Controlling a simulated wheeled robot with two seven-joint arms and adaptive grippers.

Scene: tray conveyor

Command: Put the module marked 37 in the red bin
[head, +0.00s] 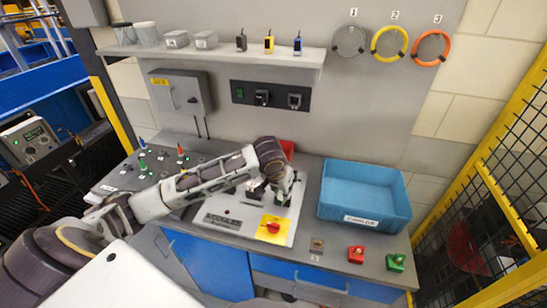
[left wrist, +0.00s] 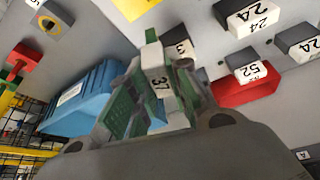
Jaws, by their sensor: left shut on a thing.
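My left gripper (head: 283,192) is over the grey panel on the bench. In the left wrist view, my left gripper (left wrist: 155,100) is shut on a pale module marked 37 (left wrist: 158,82), held between its green-padded fingers. The module has a green end. In the head view the gripper hides the module or leaves it too small to tell. The red bin (head: 287,148) shows only in part behind my wrist. It also shows in the left wrist view (left wrist: 247,95), right of the held module, partly covered by a module marked 52 (left wrist: 252,73). My right gripper is not in view.
A blue bin (head: 342,211) stands right of the gripper. A yellow plate with a red switch (head: 272,228) lies in front. Red (head: 356,254) and green (head: 396,262) buttons are at the front edge. Other modules, two marked 24 (left wrist: 255,18), show in the wrist view.

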